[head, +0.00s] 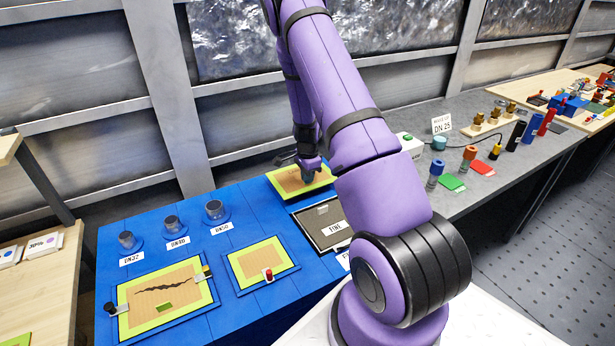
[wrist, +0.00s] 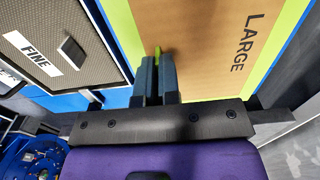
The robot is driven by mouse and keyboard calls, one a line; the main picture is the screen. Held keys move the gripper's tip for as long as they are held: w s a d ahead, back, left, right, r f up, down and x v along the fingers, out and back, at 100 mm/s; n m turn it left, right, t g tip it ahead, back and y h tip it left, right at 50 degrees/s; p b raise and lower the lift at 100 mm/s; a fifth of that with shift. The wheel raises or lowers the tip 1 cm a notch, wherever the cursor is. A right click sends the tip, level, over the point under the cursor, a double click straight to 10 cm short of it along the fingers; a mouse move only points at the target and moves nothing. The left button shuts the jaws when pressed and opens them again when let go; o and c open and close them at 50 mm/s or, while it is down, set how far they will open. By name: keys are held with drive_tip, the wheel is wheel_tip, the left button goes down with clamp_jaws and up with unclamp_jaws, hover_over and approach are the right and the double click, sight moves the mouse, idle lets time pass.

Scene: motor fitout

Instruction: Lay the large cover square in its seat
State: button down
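The large cover (head: 283,182) is a brown board with a lime-green border, at the back right of the blue table. In the wrist view the cover (wrist: 208,50) bears the word LARGE and has a small lime-green grip piece (wrist: 157,52). My gripper (head: 307,177) is over the cover's right part; in the wrist view its two blue-grey fingers (wrist: 156,76) are closed around the grip piece. A blue strip shows beyond the cover's lime edge. I cannot tell whether the cover rests flat or is slightly raised. No frame is labelled as its seat.
A dark FINE panel (head: 322,224) lies close in front of the cover. A lime-bordered frame with a crack (head: 190,268) and a smaller one with a red knob (head: 262,284) lie nearer. Labelled cylinders (head: 172,223) stand at the back left. A grey bench (head: 470,130) is at right.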

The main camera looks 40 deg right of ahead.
drive_tip(key=shift+f, duration=1.65)
idle(1.8)
drive_tip(key=c, duration=1.3)
unclamp_jaws()
drive_tip(key=shift+o, duration=0.2)
wheel_tip(320, 180, up, 11)
drive_tip(key=shift+f, duration=0.1)
